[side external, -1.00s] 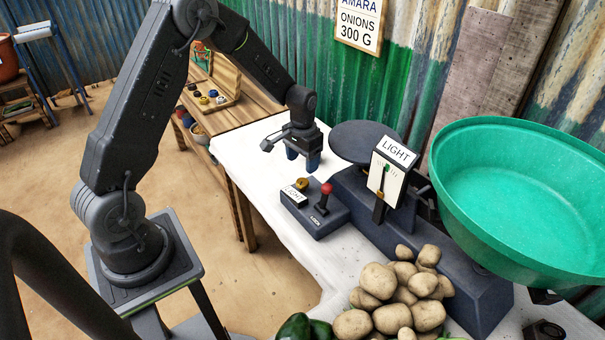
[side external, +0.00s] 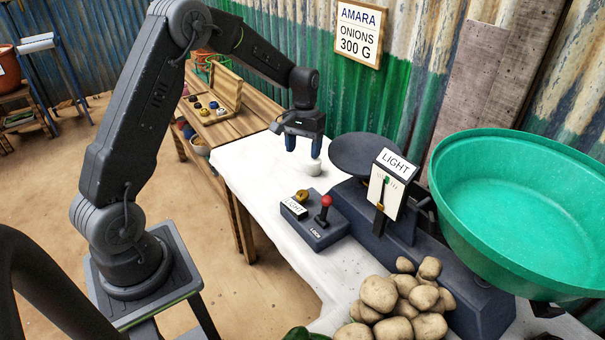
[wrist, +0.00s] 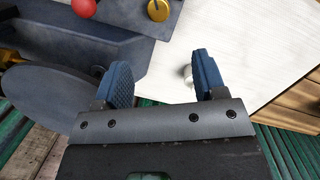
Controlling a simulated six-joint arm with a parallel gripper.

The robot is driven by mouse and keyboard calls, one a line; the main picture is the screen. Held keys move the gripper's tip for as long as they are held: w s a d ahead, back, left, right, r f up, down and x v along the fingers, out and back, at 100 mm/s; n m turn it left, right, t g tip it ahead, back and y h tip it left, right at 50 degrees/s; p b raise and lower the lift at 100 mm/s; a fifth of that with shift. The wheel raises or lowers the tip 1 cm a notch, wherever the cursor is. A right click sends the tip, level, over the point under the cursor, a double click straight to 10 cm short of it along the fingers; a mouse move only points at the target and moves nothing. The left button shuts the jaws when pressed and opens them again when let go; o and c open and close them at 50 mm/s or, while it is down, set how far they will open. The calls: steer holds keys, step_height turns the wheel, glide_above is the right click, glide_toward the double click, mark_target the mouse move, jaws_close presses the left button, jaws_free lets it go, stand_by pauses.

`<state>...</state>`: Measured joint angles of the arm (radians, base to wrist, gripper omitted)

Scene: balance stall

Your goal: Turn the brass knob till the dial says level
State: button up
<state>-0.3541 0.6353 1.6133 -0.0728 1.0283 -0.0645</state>
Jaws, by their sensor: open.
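The brass knob (side external: 301,196) sits on a dark control box (side external: 322,234) beside a red-topped lever (side external: 325,203). The knob also shows at the top of the wrist view (wrist: 158,9). The dial (side external: 384,190) is a white plate with a green mark and dark pointer on the scale; the sign (side external: 393,163) above it reads LIGHT. My gripper (side external: 303,148) is open above the white table, behind the knob and apart from it. A small white cylinder (side external: 313,167) stands below its fingers and shows between them in the wrist view (wrist: 188,75).
The scale's dark round plate (side external: 362,155) is empty and lies right of my gripper. A big green basin (side external: 510,200) sits at the scale's other end. Potatoes (side external: 400,305) are heaped in front. The white tabletop (side external: 255,175) left of the box is clear.

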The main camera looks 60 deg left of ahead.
mark_target(303, 193)
steer(key=f+n, duration=0.1)
steer(key=f, duration=0.3)
steer(key=s+d+f+n+g+h, duration=0.1)
steer(key=f+n, duration=0.1)
steer(key=f, duration=0.3)
steer(key=f+n+h, duration=0.1)
steer(key=f+n, duration=0.1)
steer(key=f, duration=0.2)
steer(key=shift+s+d+f, duration=0.15)
steer(key=shift+d, duration=0.1)
steer(key=shift+c, duration=0.5)
steer(key=c, duration=0.8)
steer(key=shift+m+g, duration=0.7)
steer(key=shift+m, duration=0.5)
steer(key=o, duration=0.9)
